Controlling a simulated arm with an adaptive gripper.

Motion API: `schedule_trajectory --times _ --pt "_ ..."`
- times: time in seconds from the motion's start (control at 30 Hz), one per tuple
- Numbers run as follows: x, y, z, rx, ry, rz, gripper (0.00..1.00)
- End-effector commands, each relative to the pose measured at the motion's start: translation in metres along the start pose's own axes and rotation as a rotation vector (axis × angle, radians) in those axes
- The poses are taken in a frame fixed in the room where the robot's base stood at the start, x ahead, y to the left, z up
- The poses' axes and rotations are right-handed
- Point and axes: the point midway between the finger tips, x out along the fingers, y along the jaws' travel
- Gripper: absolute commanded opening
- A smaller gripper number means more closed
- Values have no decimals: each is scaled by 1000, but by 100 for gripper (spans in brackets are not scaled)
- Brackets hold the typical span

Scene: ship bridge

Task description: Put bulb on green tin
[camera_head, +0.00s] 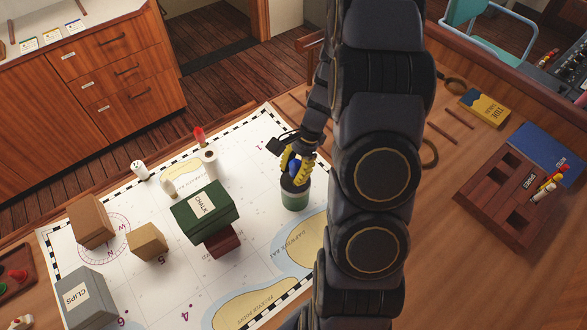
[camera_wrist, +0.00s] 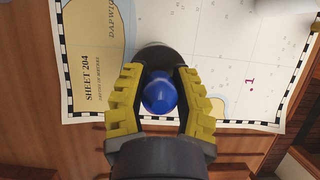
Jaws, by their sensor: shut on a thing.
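My gripper (camera_head: 293,165) reaches down over the chart and is shut on the blue bulb (camera_head: 291,167). In the wrist view the bulb (camera_wrist: 160,93) sits between the yellow fingers (camera_wrist: 159,100), its rounded blue end towards the camera. The green tin (camera_head: 295,199) stands upright on the chart right below the gripper, and its dark top (camera_wrist: 160,54) shows behind the bulb in the wrist view. The bulb is over the tin's top. I cannot tell whether the bulb touches it, as the fingers hide its lower part.
A dark green box (camera_head: 205,212) on a dark red block (camera_head: 223,242) stands left of the tin. Small white pieces (camera_head: 139,170) and brown boxes (camera_head: 92,221) are farther left on the chart (camera_head: 262,285). My arm hides the chart's right side. Bare chart lies in front of the tin.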

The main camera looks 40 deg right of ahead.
Motion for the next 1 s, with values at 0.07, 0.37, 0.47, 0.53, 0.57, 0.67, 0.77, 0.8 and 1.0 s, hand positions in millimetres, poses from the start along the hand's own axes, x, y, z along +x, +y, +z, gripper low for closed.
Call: schedule_trajectory --times 0.07,0.37,0.47,0.53,0.57,0.67,0.77,0.8,1.0 --pt "2 0 -1 0 -1 1 7" --pt "2 0 -1 0 0 0 54" --pt "2 0 -1 0 1 0 54" --pt "-1 0 0 0 1 -1 54" --pt "-3 0 0 0 2 -2 54" --pt "-16 -1 -1 0 5 -5 54" --pt "-37 -2 -2 -1 10 -8 54" --pt "-46 -1 -2 -1 9 -7 54" --pt "-89 -1 -2 -1 8 -7 54"
